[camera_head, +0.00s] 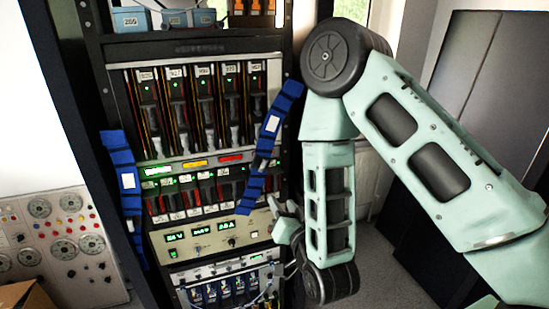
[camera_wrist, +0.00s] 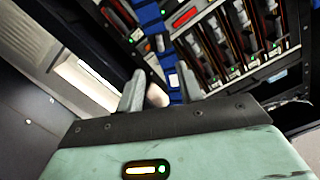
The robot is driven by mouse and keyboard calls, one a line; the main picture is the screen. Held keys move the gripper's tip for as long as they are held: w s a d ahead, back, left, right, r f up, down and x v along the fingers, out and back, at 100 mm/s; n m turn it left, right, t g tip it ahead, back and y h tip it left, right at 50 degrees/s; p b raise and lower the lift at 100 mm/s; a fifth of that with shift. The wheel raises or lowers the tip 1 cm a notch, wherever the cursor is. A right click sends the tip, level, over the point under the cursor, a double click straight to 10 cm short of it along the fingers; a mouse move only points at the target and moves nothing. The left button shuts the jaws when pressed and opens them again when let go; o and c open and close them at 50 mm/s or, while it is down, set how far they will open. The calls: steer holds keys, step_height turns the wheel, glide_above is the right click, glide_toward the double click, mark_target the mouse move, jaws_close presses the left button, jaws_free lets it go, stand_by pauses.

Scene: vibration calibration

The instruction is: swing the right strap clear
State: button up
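The right strap (camera_head: 270,125) is a blue segmented band with a white label. It hangs from the rack's right post and slants down to the left, its lower end lying across the rack front. The left strap (camera_head: 123,170) is a similar blue band hanging along the left post. My gripper (camera_head: 286,218) is low at the rack's right side, to the right of the right strap's lower end. In the wrist view my gripper (camera_wrist: 160,88) has its fingers apart, with the blue strap (camera_wrist: 172,68) beyond them. A pale rounded thing shows between the fingers; I cannot tell what it is.
The equipment rack (camera_head: 190,47) holds rows of modules and a beige panel (camera_head: 215,240) with green displays. A grey dial panel (camera_head: 50,240) stands at left. A dark cabinet (camera_head: 490,80) stands at right. Some floor (camera_head: 400,285) is clear right of the rack.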

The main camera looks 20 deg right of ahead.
steer(key=b, duration=0.3)
glide_toward(265, 167)
steer(key=w, duration=0.8)
steer(key=shift+w+a+r, duration=0.1)
steer(key=shift+w+a, duration=0.05)
steer(key=shift+a, duration=0.1)
steer(key=shift+w+p, duration=0.3)
steer(key=shift+w, duration=0.15)
steer(key=shift+d, duration=0.1)
jaws_close()
